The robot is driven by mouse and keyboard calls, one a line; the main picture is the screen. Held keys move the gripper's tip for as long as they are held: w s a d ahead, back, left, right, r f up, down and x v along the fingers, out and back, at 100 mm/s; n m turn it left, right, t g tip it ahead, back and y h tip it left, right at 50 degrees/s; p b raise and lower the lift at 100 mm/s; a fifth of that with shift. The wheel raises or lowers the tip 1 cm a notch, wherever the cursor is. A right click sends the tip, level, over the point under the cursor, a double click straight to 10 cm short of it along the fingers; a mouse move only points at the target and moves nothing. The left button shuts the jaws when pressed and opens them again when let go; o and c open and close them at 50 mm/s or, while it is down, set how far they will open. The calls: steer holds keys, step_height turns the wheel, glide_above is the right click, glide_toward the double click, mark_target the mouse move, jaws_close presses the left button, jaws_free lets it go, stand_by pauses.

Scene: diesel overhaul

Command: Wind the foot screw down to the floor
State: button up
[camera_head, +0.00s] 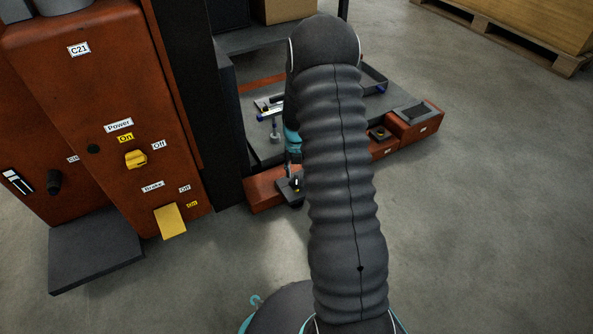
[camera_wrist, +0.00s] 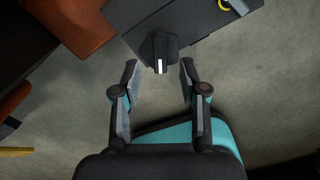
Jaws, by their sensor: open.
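In the wrist view a black knob (camera_wrist: 158,45) with a white mark stands on a dark grey plate (camera_wrist: 190,18). It looks like the head of the foot screw, but its shaft and foot are hidden. My gripper (camera_wrist: 159,66) is open and empty. Its two fingertips show on either side of the knob's near end, with a gap on both sides. How far they are from it in depth I cannot tell. In the head view my arm hides most of my gripper, which is low beside the orange-red frame (camera_head: 264,190).
An orange-red cabinet (camera_head: 105,85) with a yellow power switch (camera_head: 136,159) and yellow brake flap (camera_head: 170,221) stands left. A dark step (camera_head: 95,250) lies before it. A pallet (camera_head: 505,35) is at the back right. The floor (camera_head: 480,230) on the right is clear.

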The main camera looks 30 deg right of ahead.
mark_target(297, 179)
steer(key=shift+f, duration=0.25)
steer(key=shift+f, duration=1.4)
jaws_close()
steer(key=m, duration=0.4)
steer(key=shift+f, duration=0.1)
steer(key=shift+m, duration=0.3)
